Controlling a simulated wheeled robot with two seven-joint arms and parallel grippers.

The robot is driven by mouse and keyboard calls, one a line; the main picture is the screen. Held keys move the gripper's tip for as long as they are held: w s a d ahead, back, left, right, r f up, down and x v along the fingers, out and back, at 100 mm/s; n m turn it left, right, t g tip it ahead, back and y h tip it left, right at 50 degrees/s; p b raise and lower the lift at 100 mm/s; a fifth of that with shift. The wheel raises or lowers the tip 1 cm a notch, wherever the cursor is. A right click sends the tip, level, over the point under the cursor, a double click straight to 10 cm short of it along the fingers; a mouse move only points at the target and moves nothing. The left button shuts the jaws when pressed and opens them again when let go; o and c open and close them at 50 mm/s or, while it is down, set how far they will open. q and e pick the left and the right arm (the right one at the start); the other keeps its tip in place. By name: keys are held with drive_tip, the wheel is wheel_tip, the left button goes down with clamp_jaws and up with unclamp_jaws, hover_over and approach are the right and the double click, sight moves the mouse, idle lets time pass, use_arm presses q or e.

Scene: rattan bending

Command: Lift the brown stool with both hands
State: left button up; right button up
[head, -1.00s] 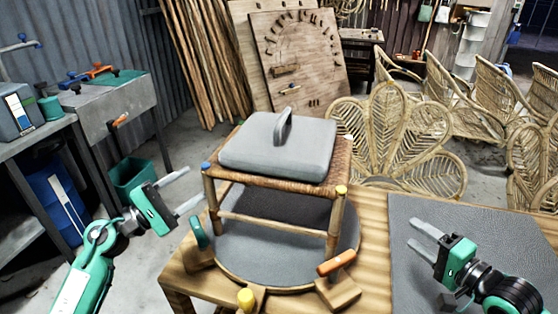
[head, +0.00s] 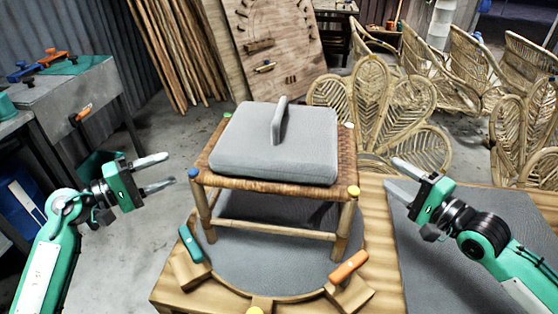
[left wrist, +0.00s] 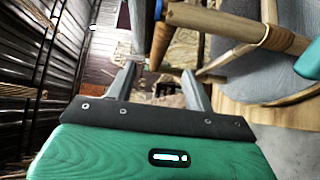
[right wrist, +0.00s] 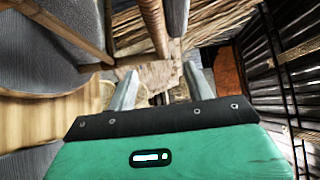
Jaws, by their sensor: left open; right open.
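The brown stool (head: 250,229) has a woven seat rim and stands upright on a round grey turntable (head: 275,262) on the wooden table. A grey cushion with an upright handle (head: 275,145) lies on its seat. My left gripper (head: 155,172) is open and empty, to the left of the stool and apart from it. My right gripper (head: 393,178) is open and empty, to the right of the stool and apart from it. Stool legs show in the left wrist view (left wrist: 160,40) and the right wrist view (right wrist: 152,25), beyond the fingers.
A teal-handled clamp (head: 190,243) and an orange-handled clamp (head: 348,266) stand at the turntable's front edge. A grey mat (head: 480,205) covers the table's right side. Rattan chairs (head: 370,100) stand behind. A grey workbench (head: 85,100) is at the left.

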sight(355, 150)
use_arm(q)
drive_tip(key=x, duration=1.3)
use_arm(e)
drive_tip(key=x, duration=1.3)
use_arm(q)
clamp_jaws()
use_arm(e)
clamp_jaws()
use_arm(q)
drive_tip(key=shift+f, duration=0.1)
drive_tip(key=shift+r, duration=0.25)
use_arm(e)
drive_tip(key=shift+r, duration=0.25)
